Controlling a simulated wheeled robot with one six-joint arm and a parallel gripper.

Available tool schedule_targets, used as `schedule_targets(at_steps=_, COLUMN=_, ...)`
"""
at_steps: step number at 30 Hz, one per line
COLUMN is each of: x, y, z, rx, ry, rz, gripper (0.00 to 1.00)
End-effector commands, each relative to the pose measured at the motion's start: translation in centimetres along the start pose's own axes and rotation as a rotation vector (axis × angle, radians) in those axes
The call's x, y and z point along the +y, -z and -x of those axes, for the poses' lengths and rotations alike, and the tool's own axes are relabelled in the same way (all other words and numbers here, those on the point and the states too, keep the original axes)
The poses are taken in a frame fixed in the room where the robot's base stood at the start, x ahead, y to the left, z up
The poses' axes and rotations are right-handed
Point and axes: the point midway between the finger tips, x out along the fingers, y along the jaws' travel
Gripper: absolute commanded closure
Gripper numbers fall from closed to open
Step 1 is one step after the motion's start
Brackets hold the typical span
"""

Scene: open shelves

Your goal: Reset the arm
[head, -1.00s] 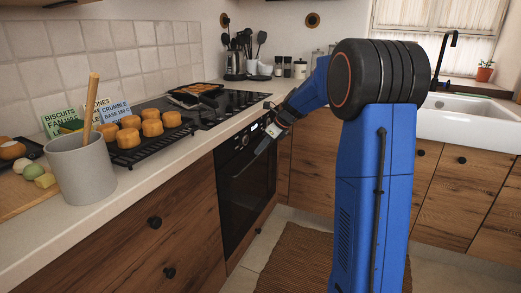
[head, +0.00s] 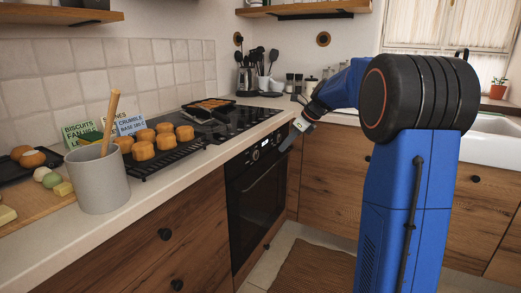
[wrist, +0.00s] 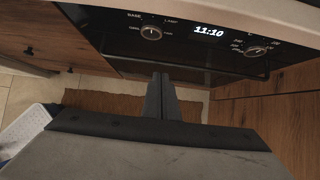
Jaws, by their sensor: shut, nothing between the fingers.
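My gripper (head: 289,138) hangs at the end of my blue arm, in front of the oven and below the counter edge in the head view. In the wrist view my gripper (wrist: 162,78) shows its two dark fingers together, shut and empty. The oven (head: 256,192) is black, with its door closed. In the wrist view its control panel (wrist: 185,35) has knobs and a clock reading 11:10, just beyond the fingertips. I cannot tell the exact gap between the fingers and the oven front.
On the counter (head: 140,205) stand a grey crock (head: 99,180) with a wooden stick, a black rack (head: 165,157) of several golden cakes, and recipe cards (head: 130,124). A pan (head: 211,103) sits on the hob. A brown rug (head: 315,268) lies on the open floor.

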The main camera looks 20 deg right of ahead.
Motion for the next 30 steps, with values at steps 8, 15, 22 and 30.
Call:
schedule_targets(at_steps=8, x=1.8, y=0.1, z=0.5, rx=0.014, ry=0.003, rz=0.074, gripper=1.00)
schedule_targets(at_steps=15, x=9.7, y=1.5, z=2.2, rx=0.080, ry=0.005, rz=0.430, gripper=1.00)
schedule_targets(at_steps=22, x=17.5, y=4.3, z=3.7, rx=0.152, ry=-0.007, rz=0.820, gripper=1.00)
schedule_targets(at_steps=30, x=25.6, y=9.2, z=4.9, rx=0.234, ry=-0.040, rz=1.277, gripper=1.00)
